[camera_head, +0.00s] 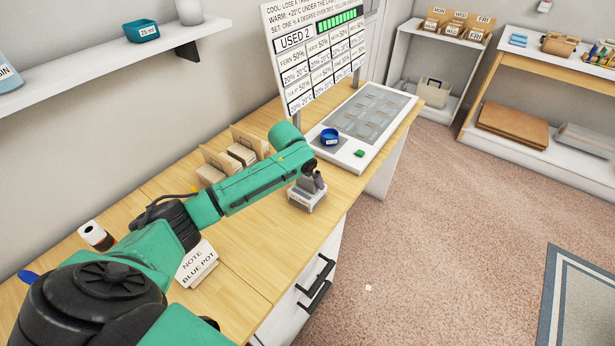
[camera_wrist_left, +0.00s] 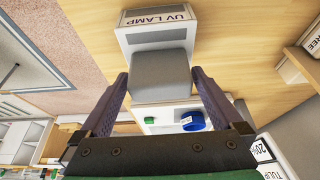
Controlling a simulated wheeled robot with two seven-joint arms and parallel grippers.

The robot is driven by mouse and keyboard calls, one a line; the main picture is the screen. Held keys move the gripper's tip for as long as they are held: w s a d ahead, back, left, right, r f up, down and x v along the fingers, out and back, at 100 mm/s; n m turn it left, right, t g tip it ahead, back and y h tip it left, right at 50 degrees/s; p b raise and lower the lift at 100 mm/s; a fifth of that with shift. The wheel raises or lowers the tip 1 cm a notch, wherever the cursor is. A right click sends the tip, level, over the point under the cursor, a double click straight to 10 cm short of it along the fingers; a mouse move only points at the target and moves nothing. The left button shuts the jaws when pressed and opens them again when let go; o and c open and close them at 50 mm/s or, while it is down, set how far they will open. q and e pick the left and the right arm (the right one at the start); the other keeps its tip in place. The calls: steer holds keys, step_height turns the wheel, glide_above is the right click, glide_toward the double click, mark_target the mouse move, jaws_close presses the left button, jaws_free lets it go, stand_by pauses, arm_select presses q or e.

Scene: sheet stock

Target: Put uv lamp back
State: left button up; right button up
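The uv lamp shows as a plain grey block (camera_wrist_left: 161,76) between the fingers of my left gripper (camera_wrist_left: 161,72) in the left wrist view. Both fingertips lie against its sides. The lamp is at a white stand (camera_wrist_left: 155,35) labelled UV LAMP; whether it is fully seated cannot be told. In the head view my left gripper (camera_head: 313,183) is over this small white stand (camera_head: 307,198) near the front edge of the wooden counter, and my arm hides most of the lamp. My right gripper is not in view.
A white-framed panel (camera_head: 395,105) carries a blue pot (camera_head: 330,137) and a green block (camera_head: 360,153), just beyond the stand. Card holders (camera_head: 238,155) stand behind my arm. A NOTE BLUE POT sign (camera_head: 197,265) is nearer. A tall board (camera_head: 312,55) rises behind. Shelves line the far wall.

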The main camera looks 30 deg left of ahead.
arm_select(q)
steer(key=v, duration=1.2)
steer(key=shift+b, duration=0.4)
steer(key=shift+r, duration=0.15)
